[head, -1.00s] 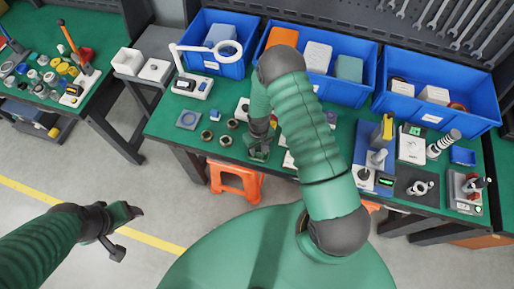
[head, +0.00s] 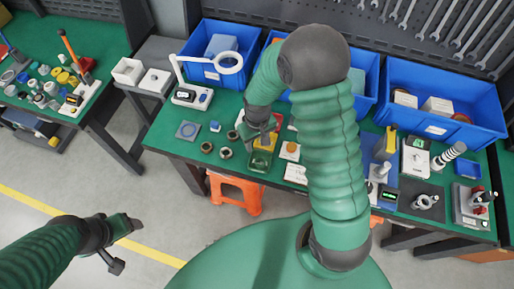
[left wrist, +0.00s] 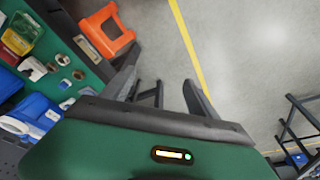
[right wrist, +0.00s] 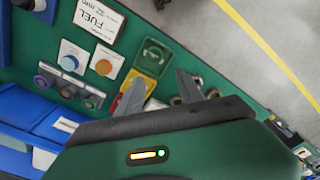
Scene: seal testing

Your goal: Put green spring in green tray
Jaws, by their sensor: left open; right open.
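The green tray (head: 260,161) lies near the front edge of the main bench. It also shows in the right wrist view (right wrist: 144,68), with a rounded green shape inside; I cannot tell whether this is the green spring. My right gripper (head: 264,134) is open, above and just behind the tray. In the right wrist view its spread fingers (right wrist: 160,78) hold nothing visible, and the tray lies beyond them. My left gripper (head: 128,228) is open and empty over the floor, away from the bench; its spread fingers (left wrist: 160,82) show in the left wrist view.
A yellow tray (right wrist: 132,82) adjoins the green one. Metal nuts (head: 226,152) lie left of the trays, and a white card with an orange disc (head: 290,151) lies right. Blue bins (head: 432,128) line the back. An orange stool (head: 236,193) stands below the front edge.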

